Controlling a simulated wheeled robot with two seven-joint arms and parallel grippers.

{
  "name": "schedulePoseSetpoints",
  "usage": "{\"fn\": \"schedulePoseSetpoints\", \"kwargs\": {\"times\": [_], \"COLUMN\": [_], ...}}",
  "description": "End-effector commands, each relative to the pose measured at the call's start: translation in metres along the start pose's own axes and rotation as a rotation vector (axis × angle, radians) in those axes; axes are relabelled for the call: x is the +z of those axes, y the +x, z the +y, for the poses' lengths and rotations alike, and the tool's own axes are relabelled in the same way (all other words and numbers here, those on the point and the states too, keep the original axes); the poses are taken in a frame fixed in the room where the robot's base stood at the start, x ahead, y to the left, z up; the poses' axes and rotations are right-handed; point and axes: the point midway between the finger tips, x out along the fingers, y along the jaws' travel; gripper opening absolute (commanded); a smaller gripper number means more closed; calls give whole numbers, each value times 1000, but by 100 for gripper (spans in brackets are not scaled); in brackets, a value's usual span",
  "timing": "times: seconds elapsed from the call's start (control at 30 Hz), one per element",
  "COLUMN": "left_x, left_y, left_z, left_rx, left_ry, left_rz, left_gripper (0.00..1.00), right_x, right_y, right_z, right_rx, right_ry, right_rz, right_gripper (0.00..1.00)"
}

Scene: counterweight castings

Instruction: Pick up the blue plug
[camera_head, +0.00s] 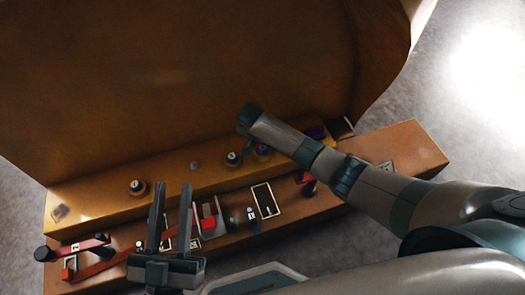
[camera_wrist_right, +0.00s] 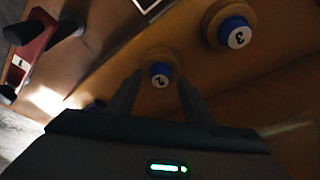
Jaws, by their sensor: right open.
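Several blue plugs with white numbered caps sit in round tan seats along the ledge. In the right wrist view, one blue plug (camera_wrist_right: 160,72) marked like a 2 lies between the fingertips of my right gripper (camera_wrist_right: 159,80), which is open. Another blue plug (camera_wrist_right: 235,33), marked 3, stands up and to the right. In the head view, blue plugs show at the left (camera_head: 137,186), middle (camera_head: 232,158) and right (camera_head: 262,151), the last beside my right wrist. My right fingers are mostly hidden there. My left gripper (camera_head: 171,200) is open and empty over the front ledge.
A large brown panel (camera_head: 180,80) rises behind the ledge. The lower step (camera_head: 400,150) carries red levers (camera_head: 95,244), black knobs and a white-framed dark plate (camera_head: 265,200). A purple item (camera_head: 316,132) lies right of the plugs. Grey floor surrounds the casting.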

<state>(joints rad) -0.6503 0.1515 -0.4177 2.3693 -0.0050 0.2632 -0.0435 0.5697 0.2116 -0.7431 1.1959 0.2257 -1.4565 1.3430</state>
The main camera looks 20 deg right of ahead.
Motion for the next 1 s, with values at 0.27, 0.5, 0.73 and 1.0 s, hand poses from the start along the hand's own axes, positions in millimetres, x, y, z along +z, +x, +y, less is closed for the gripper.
{"fn": "schedulePoseSetpoints", "kwargs": {"times": [0.27,0.5,0.73,1.0], "left_x": [-7,-7,-7,-7], "left_y": [-1,-1,-1,-1], "left_z": [2,2,2,2], "left_rx": [3,3,3,3], "left_ry": [0,0,0,0], "left_rz": [36,35,35,35], "left_gripper": [31,31,31,31], "right_x": [0,0,0,0], "right_y": [4,4,4,4], "right_z": [0,0,0,0], "right_rx": [-1,0,0,0], "right_ry": [0,0,0,0], "right_rz": [0,0,0,0], "right_gripper": [46,46,17,2]}}
